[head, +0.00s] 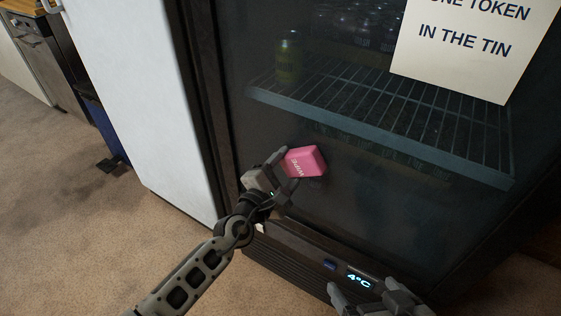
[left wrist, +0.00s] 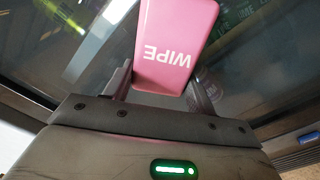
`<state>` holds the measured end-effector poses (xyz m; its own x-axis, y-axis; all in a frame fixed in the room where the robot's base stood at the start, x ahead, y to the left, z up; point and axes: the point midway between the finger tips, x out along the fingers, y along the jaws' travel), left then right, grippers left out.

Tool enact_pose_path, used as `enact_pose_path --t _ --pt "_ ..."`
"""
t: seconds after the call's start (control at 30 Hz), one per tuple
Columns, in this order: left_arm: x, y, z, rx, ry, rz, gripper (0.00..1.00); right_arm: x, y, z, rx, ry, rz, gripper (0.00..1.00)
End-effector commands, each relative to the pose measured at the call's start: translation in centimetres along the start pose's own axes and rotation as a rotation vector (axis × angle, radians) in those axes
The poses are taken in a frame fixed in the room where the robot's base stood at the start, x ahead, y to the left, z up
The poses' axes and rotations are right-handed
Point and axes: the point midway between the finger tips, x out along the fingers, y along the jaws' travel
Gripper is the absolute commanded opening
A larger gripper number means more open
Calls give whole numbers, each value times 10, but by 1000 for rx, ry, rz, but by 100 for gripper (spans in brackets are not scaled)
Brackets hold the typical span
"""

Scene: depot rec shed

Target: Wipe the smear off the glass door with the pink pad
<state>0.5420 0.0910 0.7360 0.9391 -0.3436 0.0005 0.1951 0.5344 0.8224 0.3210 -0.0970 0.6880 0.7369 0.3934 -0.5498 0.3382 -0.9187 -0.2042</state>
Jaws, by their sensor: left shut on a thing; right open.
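The pink pad (head: 306,161), marked "WIPE", is held in my left gripper (head: 279,168) in front of the lower left part of the glass door (head: 370,195). In the left wrist view the pad (left wrist: 174,50) sits between the two fingers, with the glass beyond it. I cannot tell whether the pad touches the glass. No smear is clearly visible on the door; the pad and gripper cover part of the glass. My right gripper (head: 365,290) is open and empty at the bottom edge of the head view, in front of the fridge's base.
A paper sign (head: 475,45) is on the upper right of the glass. A wire shelf (head: 400,120) and a can (head: 288,60) show behind the glass. The base has a lit temperature display (head: 359,281). A white panel (head: 140,90) stands left of the door; carpet (head: 70,210) is clear further left.

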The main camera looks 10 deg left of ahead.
Motion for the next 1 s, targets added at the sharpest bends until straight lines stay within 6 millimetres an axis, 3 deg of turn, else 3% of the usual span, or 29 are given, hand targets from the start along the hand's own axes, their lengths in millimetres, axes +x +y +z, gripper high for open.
enact_pose_path --t 0.2,0.37,0.93,1.0 --pt "-1 -10 17 -1 1 0 34 -5 -2 -8 0 0 0 100" --pt "1 -12 19 1 2 1 34 -6 -2 -9 0 0 0 100" --pt "6 10 -12 4 2 8 34 0 0 0 0 0 0 100" --pt "6 13 -14 3 2 9 30 0 0 0 0 0 0 100"
